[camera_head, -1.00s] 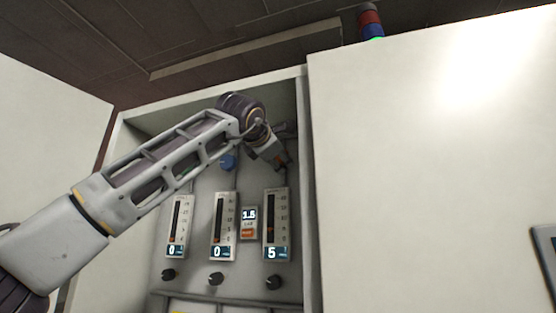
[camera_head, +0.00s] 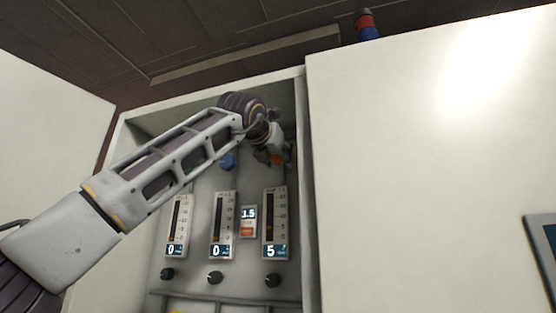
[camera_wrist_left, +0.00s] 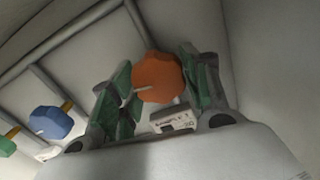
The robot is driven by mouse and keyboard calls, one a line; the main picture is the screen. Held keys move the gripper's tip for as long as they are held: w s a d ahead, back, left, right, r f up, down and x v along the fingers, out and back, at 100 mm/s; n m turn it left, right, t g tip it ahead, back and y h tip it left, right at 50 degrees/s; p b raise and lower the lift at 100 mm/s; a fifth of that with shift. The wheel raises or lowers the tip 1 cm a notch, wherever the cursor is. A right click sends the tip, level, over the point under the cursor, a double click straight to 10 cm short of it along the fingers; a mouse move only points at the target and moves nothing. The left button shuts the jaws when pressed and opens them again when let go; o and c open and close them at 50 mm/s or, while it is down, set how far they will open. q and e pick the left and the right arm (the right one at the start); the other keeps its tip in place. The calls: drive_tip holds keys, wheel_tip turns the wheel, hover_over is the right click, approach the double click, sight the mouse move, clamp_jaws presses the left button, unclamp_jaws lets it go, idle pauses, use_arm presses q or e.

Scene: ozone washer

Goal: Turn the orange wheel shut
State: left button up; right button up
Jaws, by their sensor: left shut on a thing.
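The orange wheel (camera_wrist_left: 157,77) sits between the two green-padded fingers of my left gripper (camera_wrist_left: 157,62) in the left wrist view. In the head view only a small orange patch of the wheel (camera_head: 277,160) shows between the fingers, high on the right of the recessed panel. My left gripper (camera_head: 275,156) is shut on the wheel. My left wrist and fingers hide most of the wheel in the head view. My right gripper is in neither view.
A blue wheel (camera_head: 228,161) is left of the orange one; a green wheel (camera_wrist_left: 6,147) is farther left. Below are three gauges reading 0, 0 and 5 (camera_head: 274,222), a 1.5 display (camera_head: 248,214) and black knobs (camera_head: 272,280). The recess's right wall (camera_head: 307,180) is close.

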use_arm(q)
drive_tip(key=shift+w+d+f+n, duration=0.15)
drive_tip(key=shift+f+n, duration=0.2)
drive_tip(key=shift+n, duration=0.45)
drive_tip(key=o, duration=1)
drive_tip(key=shift+r, duration=0.1)
drive_tip(key=shift+s+a+r, duration=0.15)
drive_tip(key=shift+s+a, duration=0.05)
drive_tip(key=shift+s, duration=0.1)
drive_tip(key=shift+v, duration=0.85)
drive_tip(key=v, duration=1)
